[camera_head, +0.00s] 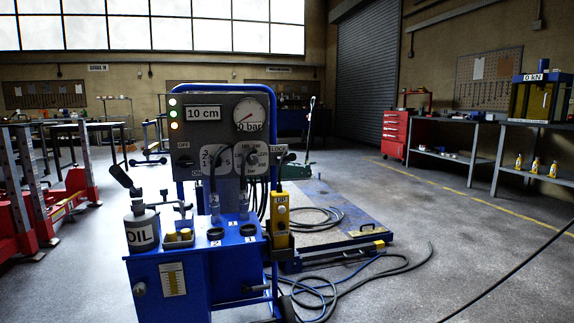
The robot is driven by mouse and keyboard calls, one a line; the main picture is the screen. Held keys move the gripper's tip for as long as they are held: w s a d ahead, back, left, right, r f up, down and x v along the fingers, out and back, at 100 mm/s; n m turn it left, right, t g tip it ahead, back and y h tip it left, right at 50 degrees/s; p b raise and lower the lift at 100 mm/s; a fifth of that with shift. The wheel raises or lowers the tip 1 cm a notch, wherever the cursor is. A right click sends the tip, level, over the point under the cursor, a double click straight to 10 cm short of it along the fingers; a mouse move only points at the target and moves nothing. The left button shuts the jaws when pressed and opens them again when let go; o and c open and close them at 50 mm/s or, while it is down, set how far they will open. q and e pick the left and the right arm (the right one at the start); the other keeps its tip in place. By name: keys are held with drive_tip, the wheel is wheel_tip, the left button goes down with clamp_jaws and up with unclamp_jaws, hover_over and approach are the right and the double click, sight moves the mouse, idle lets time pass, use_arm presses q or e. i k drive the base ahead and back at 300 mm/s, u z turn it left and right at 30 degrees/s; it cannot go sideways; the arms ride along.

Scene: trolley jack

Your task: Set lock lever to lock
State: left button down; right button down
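A blue machine stands in the middle of the view, with a grey control panel (222,108) on top. The panel has a "10 cm" display (204,114), a round gauge (250,114) reading about 0 bar, and several dark knobs and levers with white labels. A small label (278,148) at the panel's right edge seems to read LOCK. A small dark lever (288,157) sits just beside and below it. Its exact setting is too small to tell. Neither of my grippers is in view.
A yellow pendant (281,214) marked UP hangs at the machine's right side. An oil can (141,229) stands on its left top. Black hoses (345,285) lie on the floor to the right. A blue platform (335,215) lies behind. Red lift frames (20,185) stand at left.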

sight(289, 157)
drive_tip(key=z, duration=1.2)
drive_tip(key=i, duration=0.35)
drive_tip(key=u, duration=2.3)
drive_tip(key=i, duration=0.5)
drive_tip(key=u, duration=0.05)
